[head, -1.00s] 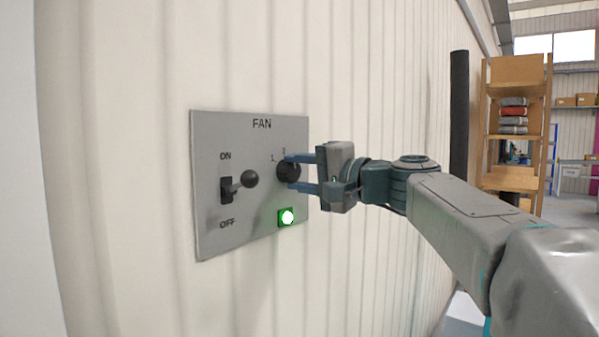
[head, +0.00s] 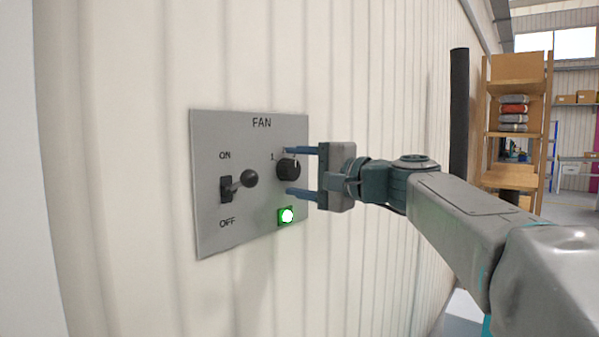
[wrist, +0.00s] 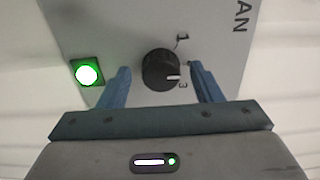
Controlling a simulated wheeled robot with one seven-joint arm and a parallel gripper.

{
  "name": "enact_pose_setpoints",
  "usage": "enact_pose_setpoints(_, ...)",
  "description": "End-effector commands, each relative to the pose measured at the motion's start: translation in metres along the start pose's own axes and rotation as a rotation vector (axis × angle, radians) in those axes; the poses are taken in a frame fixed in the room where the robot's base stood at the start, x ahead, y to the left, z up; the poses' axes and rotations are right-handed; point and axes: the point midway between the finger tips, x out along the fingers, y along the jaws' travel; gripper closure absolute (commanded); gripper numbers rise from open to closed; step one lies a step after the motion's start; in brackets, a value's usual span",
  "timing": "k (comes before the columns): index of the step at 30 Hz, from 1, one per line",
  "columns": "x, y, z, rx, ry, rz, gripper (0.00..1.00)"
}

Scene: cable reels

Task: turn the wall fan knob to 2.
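The fan knob (head: 288,169) is a round black dial on the grey FAN panel (head: 212,235). It also shows in the wrist view (wrist: 156,68), where its white mark points about toward the printed 3. The 1 is visible beside it; the 2 is hidden by a finger in the wrist view. My gripper (head: 287,171) is open, with one blue finger above the knob and one below. In the wrist view the fingers of my gripper (wrist: 159,69) stand either side of the knob, with a gap on each side.
A toggle lever (head: 247,179) with a black ball sticks out left of the knob, between ON and OFF. A lit green lamp (head: 286,216) sits just below the lower finger. A black vertical pipe (head: 459,120) and wooden shelves (head: 515,70) stand at right.

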Motion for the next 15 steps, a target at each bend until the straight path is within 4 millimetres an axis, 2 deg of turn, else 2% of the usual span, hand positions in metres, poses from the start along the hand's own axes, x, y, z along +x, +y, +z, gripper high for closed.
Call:
enact_pose_setpoints(9,-0.004,-0.001,0.0,-0.001,0.001,-0.001,0.42)
enact_pose_setpoints(11,-0.009,-0.001,0.0,-0.002,0.002,-0.002,0.42)
enact_pose_setpoints(15,-0.033,-0.001,0.0,-0.002,0.004,-0.003,0.42)
